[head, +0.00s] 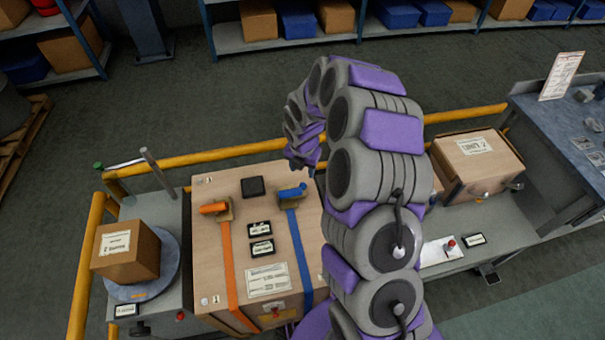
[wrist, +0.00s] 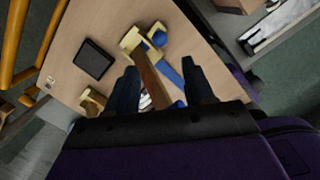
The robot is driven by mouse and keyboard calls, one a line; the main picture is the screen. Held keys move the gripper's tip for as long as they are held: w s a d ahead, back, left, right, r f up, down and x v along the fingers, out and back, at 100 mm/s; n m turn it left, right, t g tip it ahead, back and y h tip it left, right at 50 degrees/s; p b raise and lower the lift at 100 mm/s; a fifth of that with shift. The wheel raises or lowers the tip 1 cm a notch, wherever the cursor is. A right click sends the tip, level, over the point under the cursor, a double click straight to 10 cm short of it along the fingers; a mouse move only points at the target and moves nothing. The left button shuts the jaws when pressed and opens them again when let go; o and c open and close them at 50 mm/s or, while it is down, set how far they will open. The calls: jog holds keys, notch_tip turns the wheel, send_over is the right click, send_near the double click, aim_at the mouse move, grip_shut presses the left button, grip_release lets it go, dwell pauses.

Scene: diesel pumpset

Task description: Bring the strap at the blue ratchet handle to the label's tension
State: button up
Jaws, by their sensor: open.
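The blue ratchet handle (head: 292,191) sits at the top of a blue strap (head: 299,245) that runs down over a large wooden crate (head: 208,275). Its tan ratchet frame (wrist: 133,38) and part of the blue strap (wrist: 167,70) show in the wrist view. A paper label (head: 268,281) lies on the crate; its text is too small to read. My gripper (wrist: 162,82) is open above the crate, its dark fingers on either side of a brown bar near the ratchet. I cannot tell whether it touches anything. In the head view its fingertips are hard to make out.
An orange ratchet handle (head: 214,208) and orange strap (head: 228,262) lie left of the blue ones. Two small dark displays (head: 260,238) and a black pad (head: 252,187) are on the crate. A yellow rail (head: 225,152) runs behind. A small box (head: 128,250) stands left.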

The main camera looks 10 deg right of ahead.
jog(key=shift+s+r, duration=0.15)
jog(key=shift+r, duration=0.85)
jog(key=shift+s+r, duration=0.1)
jog(key=shift+r, duration=0.85)
jog(key=shift+c, duration=0.4)
